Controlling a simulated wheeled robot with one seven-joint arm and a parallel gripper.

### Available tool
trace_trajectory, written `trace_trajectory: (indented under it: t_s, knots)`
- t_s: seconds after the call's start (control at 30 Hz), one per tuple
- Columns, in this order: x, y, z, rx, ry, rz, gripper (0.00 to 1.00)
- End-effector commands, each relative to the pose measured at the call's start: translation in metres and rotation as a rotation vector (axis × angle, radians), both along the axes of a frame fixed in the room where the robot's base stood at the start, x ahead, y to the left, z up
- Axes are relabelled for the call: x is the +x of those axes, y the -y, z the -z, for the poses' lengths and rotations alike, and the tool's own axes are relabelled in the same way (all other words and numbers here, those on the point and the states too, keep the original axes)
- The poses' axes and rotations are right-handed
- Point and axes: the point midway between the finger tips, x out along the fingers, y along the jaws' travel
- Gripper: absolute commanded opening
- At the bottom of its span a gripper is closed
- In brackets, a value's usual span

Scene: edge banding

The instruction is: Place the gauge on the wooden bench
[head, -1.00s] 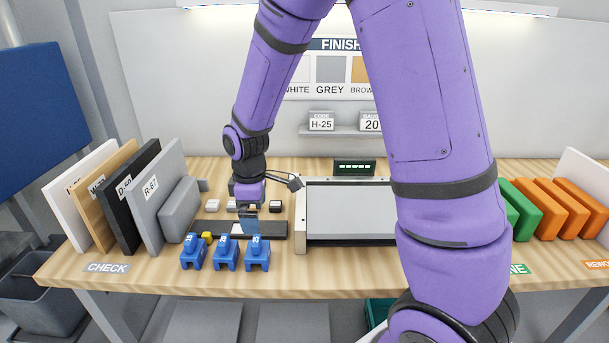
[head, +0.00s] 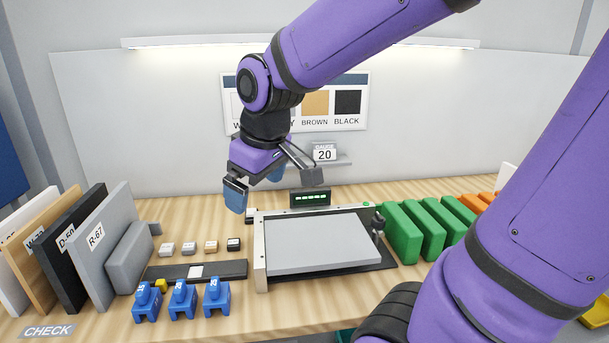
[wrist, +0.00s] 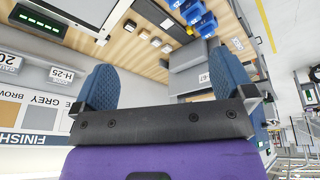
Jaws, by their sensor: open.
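Three blue gauges stand upright on the wooden bench (head: 100,270) in a row: a left one (head: 147,302), a middle one (head: 183,301) and a right one (head: 216,298). Their small white numbers are hard to read. My gripper (head: 255,184) is open and empty, raised above the bench behind the gauges, near the back wall. In the wrist view its two blue fingertips (wrist: 165,88) are wide apart with nothing between them. Blue gauges (wrist: 196,14) also show at the top of that view, away from the fingers.
A black strip (head: 225,269) with a pale tile lies behind the gauges. Small sample blocks (head: 188,249) sit behind it. A grey panel (head: 318,243) lies in a fixture to the right. Upright boards (head: 103,250) stand left; green blocks (head: 400,235) stand right.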

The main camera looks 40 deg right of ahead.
Motion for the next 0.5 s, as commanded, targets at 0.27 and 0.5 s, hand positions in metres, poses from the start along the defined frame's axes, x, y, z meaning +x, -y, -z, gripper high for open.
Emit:
trace_trajectory:
  t_s: [0.27, 0.5]
  knots:
    - [-0.057, 0.012, -0.032, 0.06, 0.095, 0.182, 1.0]
    - [-0.092, 0.016, -0.043, 0.104, 0.146, 0.294, 1.0]
